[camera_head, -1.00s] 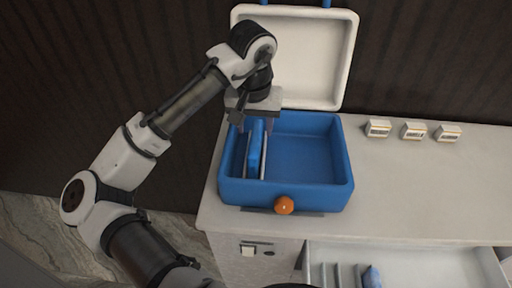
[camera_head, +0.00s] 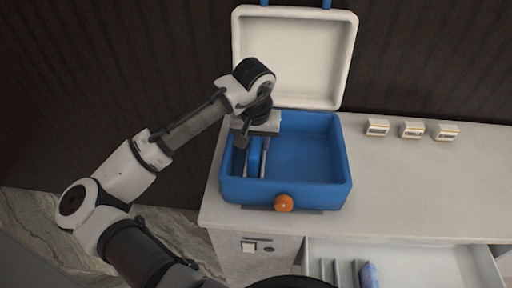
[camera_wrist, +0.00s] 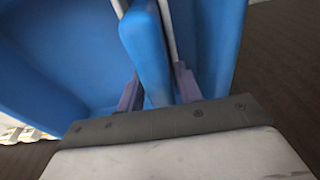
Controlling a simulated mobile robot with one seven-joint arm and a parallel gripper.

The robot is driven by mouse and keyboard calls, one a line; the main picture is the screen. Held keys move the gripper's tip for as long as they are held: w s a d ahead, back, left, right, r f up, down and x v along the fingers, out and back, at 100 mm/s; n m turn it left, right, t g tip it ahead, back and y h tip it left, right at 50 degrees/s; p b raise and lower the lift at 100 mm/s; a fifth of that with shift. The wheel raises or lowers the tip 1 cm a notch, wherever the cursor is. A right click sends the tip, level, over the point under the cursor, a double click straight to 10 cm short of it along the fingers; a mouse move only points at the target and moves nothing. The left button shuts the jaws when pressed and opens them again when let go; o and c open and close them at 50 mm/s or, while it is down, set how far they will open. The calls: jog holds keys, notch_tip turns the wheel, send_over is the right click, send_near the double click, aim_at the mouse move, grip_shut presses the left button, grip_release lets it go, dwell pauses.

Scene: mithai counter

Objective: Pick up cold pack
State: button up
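The cold pack appears to be the blue slab (camera_head: 254,159) standing upright at the left end of the blue box (camera_head: 325,192), beside thin pale dividers. The slab (camera_wrist: 148,45) runs between the two fingers in the wrist view. My gripper (camera_head: 257,143) has come down into the box over it. In the wrist view my gripper (camera_wrist: 159,82) has one finger on each side of the slab, with a small gap on the right; contact on the left is unclear. The lower slab is hidden.
The box's white lid (camera_head: 297,55) stands open behind. An orange knob (camera_head: 283,203) is on the box front. Small white boxes (camera_head: 411,130) stand on the counter (camera_head: 420,185). An open drawer (camera_head: 425,260) holds a blue item (camera_head: 369,275). The box's right side is empty.

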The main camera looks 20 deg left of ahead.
grip_shut()
jog(key=shift+r, duration=0.1)
notch_tip(320, 180, up, 20)
jog(key=b, duration=0.2)
dwell(0.4)
